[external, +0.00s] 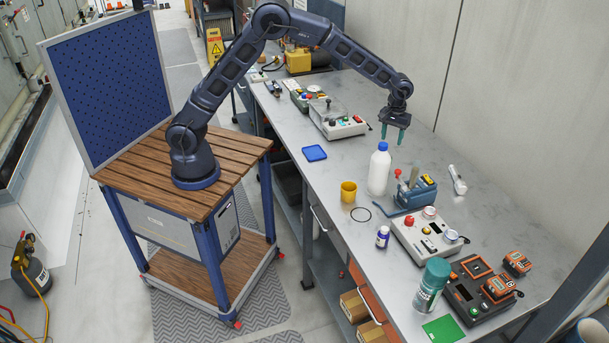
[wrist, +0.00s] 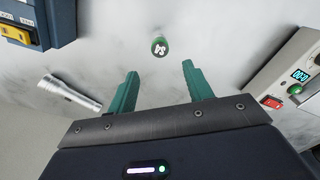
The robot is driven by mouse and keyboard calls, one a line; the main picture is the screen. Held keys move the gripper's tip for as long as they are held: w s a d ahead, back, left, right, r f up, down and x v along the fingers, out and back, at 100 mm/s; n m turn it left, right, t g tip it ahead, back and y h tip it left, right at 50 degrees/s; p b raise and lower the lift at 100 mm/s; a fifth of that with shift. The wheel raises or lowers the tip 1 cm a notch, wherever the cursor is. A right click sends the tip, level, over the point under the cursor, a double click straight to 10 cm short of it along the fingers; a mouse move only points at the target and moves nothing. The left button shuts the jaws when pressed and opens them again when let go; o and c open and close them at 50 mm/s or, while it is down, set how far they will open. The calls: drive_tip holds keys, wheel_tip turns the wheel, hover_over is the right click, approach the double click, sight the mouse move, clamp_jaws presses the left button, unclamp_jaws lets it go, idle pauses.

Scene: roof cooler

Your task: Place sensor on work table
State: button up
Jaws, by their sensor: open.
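My gripper (external: 393,134) is open and empty, pointing down above the grey work table (external: 475,215). In the wrist view its two green fingers (wrist: 160,75) are spread apart.
A white bottle (external: 379,170) stands close to my gripper. A blue device (external: 415,190), a flashlight (external: 457,180) and control boxes (external: 340,120) are around it.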

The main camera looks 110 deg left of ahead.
drive_tip(key=s+d+r+m+t, duration=0.2)
drive_tip(key=s+d+r+m, duration=0.6)
drive_tip(key=s+d+r, duration=1.25)
drive_tip(key=s+d+m+t, duration=0.1)
drive_tip(key=s+d+m, duration=0.3)
drive_tip(key=s, duration=0.9)
drive_tip(key=s+d+m+t, duration=0.1)
drive_tip(key=s+d+m, duration=0.2)
drive_tip(key=s+d, duration=0.6)
drive_tip(key=s, duration=0.4)
drive_tip(key=shift+d+m+t, duration=0.2)
drive_tip(key=shift+m+t, duration=0.1)
drive_tip(key=shift+m, duration=0.1)
